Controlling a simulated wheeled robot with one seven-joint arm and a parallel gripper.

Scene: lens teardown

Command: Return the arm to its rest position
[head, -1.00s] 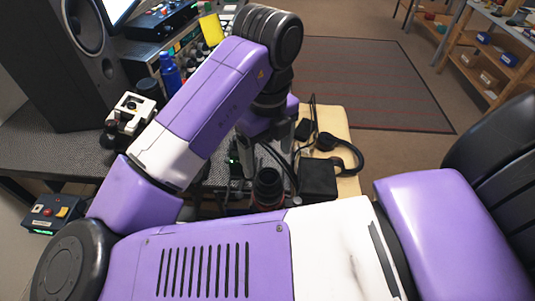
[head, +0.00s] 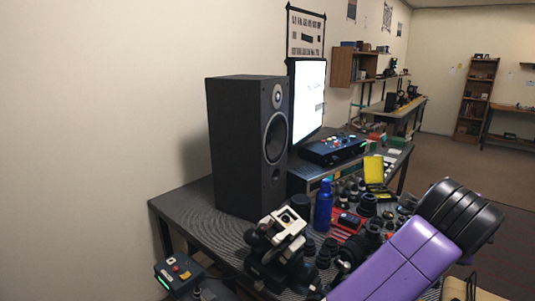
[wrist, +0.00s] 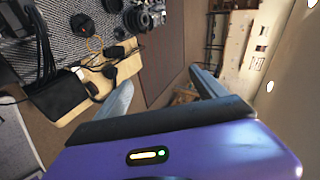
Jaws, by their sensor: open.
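My gripper (wrist: 160,92) shows in the wrist view, with its two fingers spread apart and nothing between them. Its purple body fills the bottom of that view. Beyond the fingers are the floor and the far side of the room. In the head view only my purple arm (head: 400,262) shows, at the lower right; the gripper itself is out of that view.
A black speaker (head: 248,148) and a lit monitor (head: 308,98) stand on the dark workbench (head: 180,202). Several lenses, a blue bottle (head: 323,206) and a white-and-black device (head: 281,232) crowd its front. A camera (wrist: 145,16) shows in the wrist view.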

